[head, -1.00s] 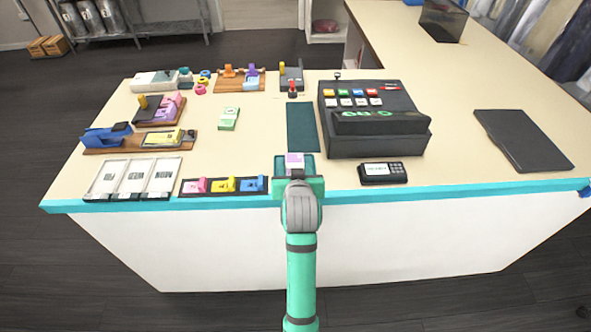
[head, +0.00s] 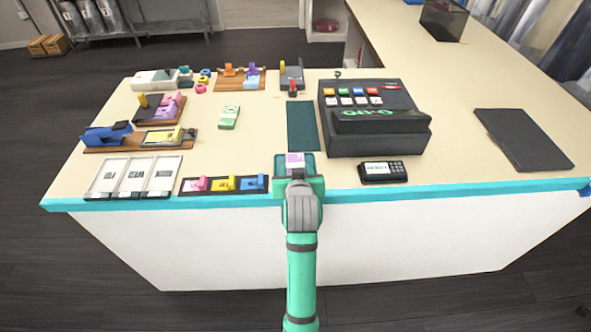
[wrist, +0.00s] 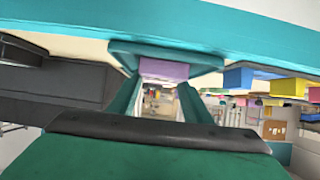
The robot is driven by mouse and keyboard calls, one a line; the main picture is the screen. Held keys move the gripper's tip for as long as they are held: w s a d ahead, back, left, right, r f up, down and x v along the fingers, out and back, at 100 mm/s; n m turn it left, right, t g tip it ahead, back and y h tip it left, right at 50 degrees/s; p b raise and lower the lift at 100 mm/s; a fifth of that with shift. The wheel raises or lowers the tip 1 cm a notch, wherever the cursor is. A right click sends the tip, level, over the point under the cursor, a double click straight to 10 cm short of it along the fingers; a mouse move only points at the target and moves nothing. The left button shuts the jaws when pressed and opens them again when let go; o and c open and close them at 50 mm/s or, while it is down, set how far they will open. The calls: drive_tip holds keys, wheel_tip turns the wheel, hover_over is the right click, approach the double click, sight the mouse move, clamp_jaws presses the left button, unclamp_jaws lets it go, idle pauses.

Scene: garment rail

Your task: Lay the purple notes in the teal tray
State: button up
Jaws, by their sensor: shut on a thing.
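The purple notes (head: 295,159) are a small block with a pale top, held at the tip of my gripper (head: 297,178). The teal tray (head: 280,161) is at the counter's front edge, with the notes over it. In the wrist view the purple notes (wrist: 164,70) sit between my fingers, against the teal tray (wrist: 205,62) behind them. My gripper (wrist: 160,88) is shut on the notes. I cannot tell whether the notes touch the tray floor. My gripper hides the near part of the tray.
A holder with pink, yellow and blue clips (head: 224,185) is close on the left. A card reader (head: 383,172) and a cash register (head: 365,140) stand on the right. A dark green mat (head: 302,127) lies behind the tray. Green notes (head: 228,117) lie on the counter.

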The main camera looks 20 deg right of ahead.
drive_tip(key=o, duration=1.6)
drive_tip(key=shift+r, duration=2.5)
drive_tip(key=shift+r, duration=0.1)
drive_tip(key=shift+r, duration=2.4)
drive_tip(key=shift+w, duration=0.1)
